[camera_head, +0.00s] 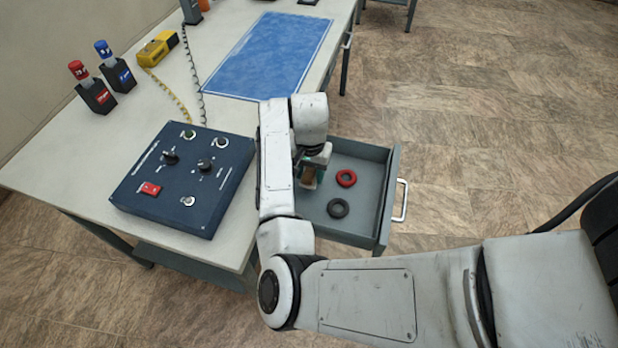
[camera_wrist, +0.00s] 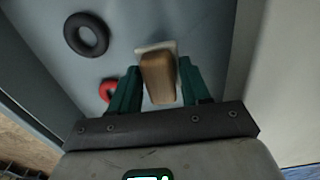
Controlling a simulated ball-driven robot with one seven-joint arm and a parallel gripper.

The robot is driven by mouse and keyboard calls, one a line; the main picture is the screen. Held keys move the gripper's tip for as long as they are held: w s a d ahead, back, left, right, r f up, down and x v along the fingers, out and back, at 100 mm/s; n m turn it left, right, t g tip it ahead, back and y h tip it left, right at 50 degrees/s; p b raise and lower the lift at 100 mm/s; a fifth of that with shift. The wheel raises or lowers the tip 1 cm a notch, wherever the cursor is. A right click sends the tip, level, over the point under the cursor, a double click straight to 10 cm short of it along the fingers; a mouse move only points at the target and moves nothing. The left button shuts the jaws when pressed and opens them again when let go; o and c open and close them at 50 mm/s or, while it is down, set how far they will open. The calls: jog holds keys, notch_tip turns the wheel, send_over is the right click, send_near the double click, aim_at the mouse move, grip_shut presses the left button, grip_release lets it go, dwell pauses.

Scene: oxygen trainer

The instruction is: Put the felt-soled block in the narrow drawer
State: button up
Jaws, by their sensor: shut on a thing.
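The felt-soled block (camera_wrist: 158,78) is brown with a pale felt sole at its far end. In the wrist view it sits between the two green fingers of my gripper (camera_wrist: 160,88), which is shut on it. In the head view the block (camera_head: 308,176) shows small below my gripper (camera_head: 310,172), over the left part of the open narrow drawer (camera_head: 385,190). The drawer is grey with a silver handle at its right. I cannot tell whether the sole touches the drawer floor.
A red ring (camera_head: 346,178) and a black ring (camera_head: 338,208) lie in the drawer, right of the block. A dark blue control box (camera_head: 185,178) stands on the table left of my arm.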

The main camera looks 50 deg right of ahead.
aim_at(309, 179)
jog(key=shift+w+d+f, duration=0.3)
jog(key=shift+w+f, duration=0.05)
jog(key=shift+f, duration=1.7)
jog(key=o, duration=1)
jog(key=shift+f, duration=0.1)
jog(key=shift+o, duration=0.2)
notch_tip(309, 179, up, 12)
jog(key=shift+r, duration=0.15)
